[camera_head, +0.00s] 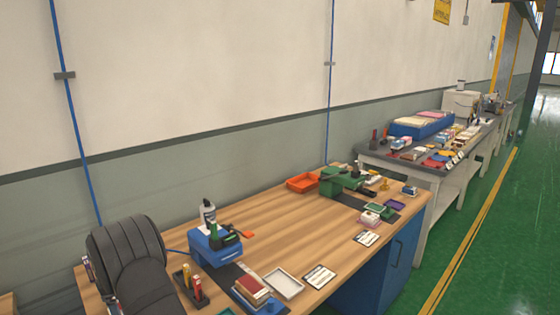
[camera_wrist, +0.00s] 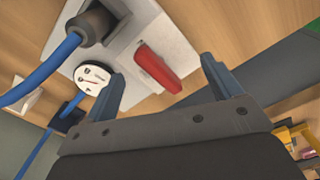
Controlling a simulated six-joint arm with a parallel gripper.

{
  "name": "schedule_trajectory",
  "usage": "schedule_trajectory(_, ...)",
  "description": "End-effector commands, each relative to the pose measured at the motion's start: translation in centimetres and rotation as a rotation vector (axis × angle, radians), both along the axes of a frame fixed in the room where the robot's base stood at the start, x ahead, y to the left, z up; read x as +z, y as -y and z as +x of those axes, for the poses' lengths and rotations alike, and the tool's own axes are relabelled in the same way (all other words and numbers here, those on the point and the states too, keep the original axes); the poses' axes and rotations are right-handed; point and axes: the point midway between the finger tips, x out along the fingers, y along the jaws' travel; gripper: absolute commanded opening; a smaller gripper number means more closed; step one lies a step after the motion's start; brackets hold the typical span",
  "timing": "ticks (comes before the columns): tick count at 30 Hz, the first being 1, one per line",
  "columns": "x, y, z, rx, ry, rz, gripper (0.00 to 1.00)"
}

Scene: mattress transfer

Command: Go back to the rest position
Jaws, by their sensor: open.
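My gripper (camera_wrist: 162,68) shows in the wrist view with its two blue-grey fingers spread apart. Nothing is held between them. Beyond the fingertips lies a red block-like object (camera_wrist: 158,68) on a pale grey plate (camera_wrist: 180,40). A round white dial gauge (camera_wrist: 93,78) is beside the left finger. The exact gap between the fingers and the red object cannot be told. My gripper cannot be made out in the head view.
A wooden bench (camera_head: 285,230) carries a blue device (camera_head: 213,247), an orange tray (camera_head: 302,183) and a green machine (camera_head: 342,181). A grey table (camera_head: 425,167) stands behind it. A blue hose (camera_wrist: 45,82) and a dark cylinder (camera_wrist: 92,25) are near my gripper. Green floor (camera_head: 500,230) is clear at right.

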Motion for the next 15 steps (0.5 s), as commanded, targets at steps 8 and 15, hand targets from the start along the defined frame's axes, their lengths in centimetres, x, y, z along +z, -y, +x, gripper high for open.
schedule_trajectory(8, 0.0, 0.0, 0.0, 0.214, 0.0, 0.0, 0.84)
schedule_trajectory(15, 0.0, 0.0, 0.0, 0.336, 0.0, 0.0, 0.84)
